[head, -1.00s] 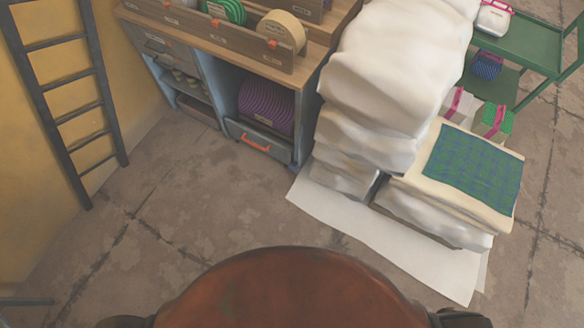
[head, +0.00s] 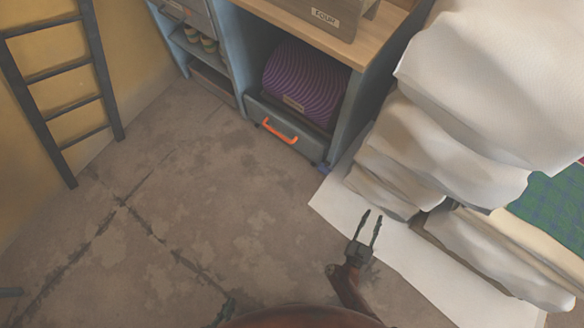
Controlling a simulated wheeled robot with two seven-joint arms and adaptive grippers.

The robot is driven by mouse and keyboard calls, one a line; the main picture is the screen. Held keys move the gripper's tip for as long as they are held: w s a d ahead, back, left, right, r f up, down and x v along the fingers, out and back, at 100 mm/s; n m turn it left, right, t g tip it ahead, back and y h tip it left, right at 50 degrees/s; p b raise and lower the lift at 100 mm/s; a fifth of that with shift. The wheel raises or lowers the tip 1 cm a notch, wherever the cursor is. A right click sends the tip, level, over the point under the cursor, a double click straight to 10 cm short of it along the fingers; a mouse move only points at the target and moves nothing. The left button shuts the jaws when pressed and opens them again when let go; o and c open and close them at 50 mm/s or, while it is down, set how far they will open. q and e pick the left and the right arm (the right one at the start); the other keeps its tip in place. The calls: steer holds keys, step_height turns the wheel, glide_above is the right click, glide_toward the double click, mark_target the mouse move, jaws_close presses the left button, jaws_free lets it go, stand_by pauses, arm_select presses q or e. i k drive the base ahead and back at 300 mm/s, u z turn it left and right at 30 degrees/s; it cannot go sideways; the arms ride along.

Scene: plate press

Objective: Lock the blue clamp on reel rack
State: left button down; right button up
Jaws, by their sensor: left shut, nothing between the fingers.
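The reel rack (head: 347,120) is a blue-grey cabinet with a wooden top, at the upper middle. A small blue piece (head: 322,167) sits low at its front right corner; I cannot tell whether it is the clamp or how it is set. My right gripper (head: 370,215) is in front of the rack, below and right of the blue piece in the picture and apart from it. Its two fingers are spread with nothing between them. My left gripper (head: 224,308) shows only as a dark tip at the bottom edge, shut and empty, far from the rack.
A purple ribbed reel (head: 303,82) stands in the rack's bay above a grey drawer with an orange handle (head: 279,131). White covered stacks (head: 455,140) and a white sheet (head: 400,262) crowd the right. A dark ladder (head: 55,90) leans at left. The floor between is clear.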

mark_target(324, 169)
steer(key=u, duration=1.8)
steer(key=i, duration=1.3)
steer(key=z, duration=2.15)
